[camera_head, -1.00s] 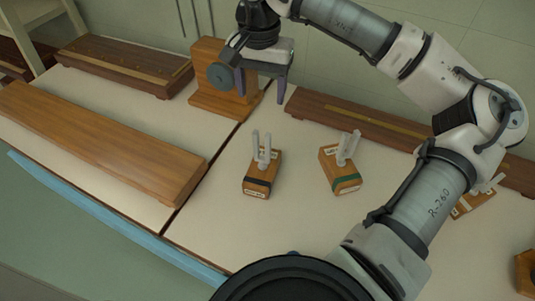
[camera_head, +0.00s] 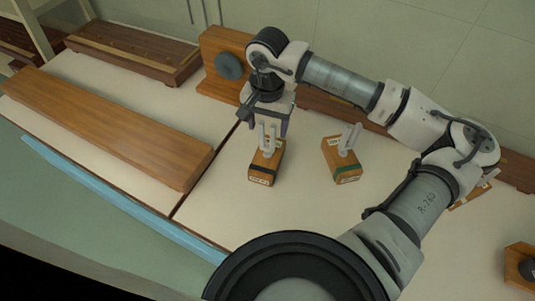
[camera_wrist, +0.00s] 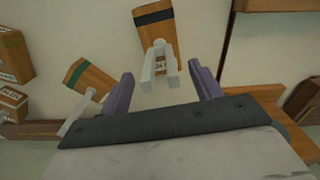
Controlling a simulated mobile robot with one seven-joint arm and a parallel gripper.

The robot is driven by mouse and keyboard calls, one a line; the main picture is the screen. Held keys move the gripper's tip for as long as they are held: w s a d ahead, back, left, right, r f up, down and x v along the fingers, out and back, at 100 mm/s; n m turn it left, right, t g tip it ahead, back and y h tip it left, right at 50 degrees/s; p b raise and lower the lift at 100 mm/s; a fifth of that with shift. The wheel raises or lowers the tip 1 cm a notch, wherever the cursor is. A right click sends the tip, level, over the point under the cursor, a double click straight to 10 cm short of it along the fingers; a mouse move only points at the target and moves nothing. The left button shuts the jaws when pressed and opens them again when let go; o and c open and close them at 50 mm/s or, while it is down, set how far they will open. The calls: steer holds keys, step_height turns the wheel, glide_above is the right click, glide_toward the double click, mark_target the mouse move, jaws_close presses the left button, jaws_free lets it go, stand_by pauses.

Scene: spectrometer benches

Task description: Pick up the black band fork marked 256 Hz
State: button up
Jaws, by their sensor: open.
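The black band fork (camera_head: 263,160) is a metal two-pronged fork on a small wooden box with a black band, standing on the bench in the head view. It also shows in the wrist view (camera_wrist: 155,30), prongs pointing toward me; its label is too small to read surely. My gripper (camera_head: 266,128) is open and empty, just above and behind the fork's prongs. In the wrist view the two purple fingers of my gripper (camera_wrist: 160,88) lie on either side of the prongs, apart from them. A similar fork with a green band (camera_head: 341,160) stands to the right.
A wooden block with a dark disc (camera_head: 222,70) stands behind left. A long wooden box (camera_head: 110,125) lies left, and a long dark base (camera_head: 345,108) runs along the back. Another wooden box (camera_head: 520,268) is at far right. The bench front is clear.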

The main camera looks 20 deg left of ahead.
steer(key=shift+f, duration=0.55)
jaws_close()
